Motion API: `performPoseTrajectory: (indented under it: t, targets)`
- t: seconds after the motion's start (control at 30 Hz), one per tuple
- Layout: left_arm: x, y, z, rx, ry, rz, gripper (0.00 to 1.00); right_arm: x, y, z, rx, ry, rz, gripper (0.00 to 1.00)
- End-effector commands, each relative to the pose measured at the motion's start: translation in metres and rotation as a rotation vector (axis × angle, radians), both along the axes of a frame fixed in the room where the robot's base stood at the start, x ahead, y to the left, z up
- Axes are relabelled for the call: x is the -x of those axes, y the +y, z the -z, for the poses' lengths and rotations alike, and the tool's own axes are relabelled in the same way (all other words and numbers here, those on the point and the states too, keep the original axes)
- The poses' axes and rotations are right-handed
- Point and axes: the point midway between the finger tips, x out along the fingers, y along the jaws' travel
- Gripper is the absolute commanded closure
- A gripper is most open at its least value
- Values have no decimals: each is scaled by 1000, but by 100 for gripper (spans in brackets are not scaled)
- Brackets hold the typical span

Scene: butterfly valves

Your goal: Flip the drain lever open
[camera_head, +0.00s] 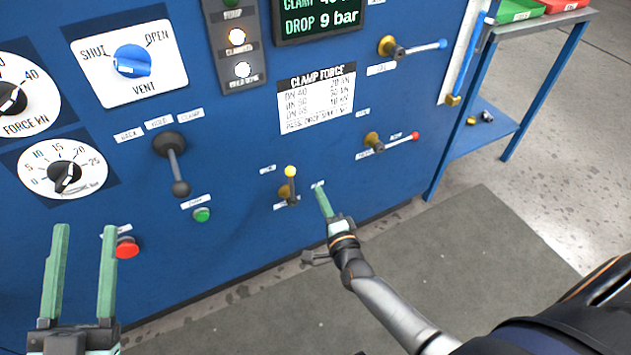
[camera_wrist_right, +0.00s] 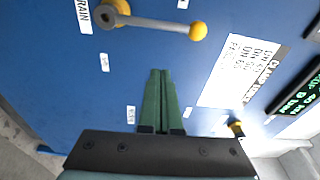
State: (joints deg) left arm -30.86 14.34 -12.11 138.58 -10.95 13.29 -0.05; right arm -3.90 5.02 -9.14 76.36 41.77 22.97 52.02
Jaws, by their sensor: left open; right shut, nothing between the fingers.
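The drain lever (camera_head: 291,184) is a short handle with a yellow ball on the blue panel, pointing up from its brass hub in the head view. In the right wrist view, the lever (camera_wrist_right: 150,22) runs from a hub beside the "DRAIN" label to its yellow ball. My right gripper (camera_head: 321,190) is shut and empty, just right of the lever near the panel; a gap shows between its fingers (camera_wrist_right: 160,75) and the lever in the wrist view. My left gripper (camera_head: 85,230) is open and empty at lower left, far from the lever.
A black-knobbed lever (camera_head: 175,165), green button (camera_head: 201,214) and red button (camera_head: 127,248) are on the panel left of the drain lever. A red-tipped lever (camera_head: 395,143) and blue-tipped lever (camera_head: 415,48) are to its right. A blue stand (camera_head: 540,90) is beyond the panel's right edge.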

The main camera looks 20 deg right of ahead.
Motion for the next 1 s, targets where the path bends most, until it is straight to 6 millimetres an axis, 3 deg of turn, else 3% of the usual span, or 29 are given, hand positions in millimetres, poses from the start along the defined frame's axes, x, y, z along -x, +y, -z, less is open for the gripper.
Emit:
performPoseTrajectory:
  t: [0.13, 0.33, 1.0]
  targets:
    - [-11, 3, 24, 4, 118, -21, 50, 23, 2, -1, 0, 1, -1, 100]
    - [-16, 4, 43, 3, 194, -34, 50, 38, 4, -1, 0, -1, -1, 100]
    - [-17, 4, 45, 5, 205, -36, 50, 40, 6, -5, 27, -7, -10, 100]
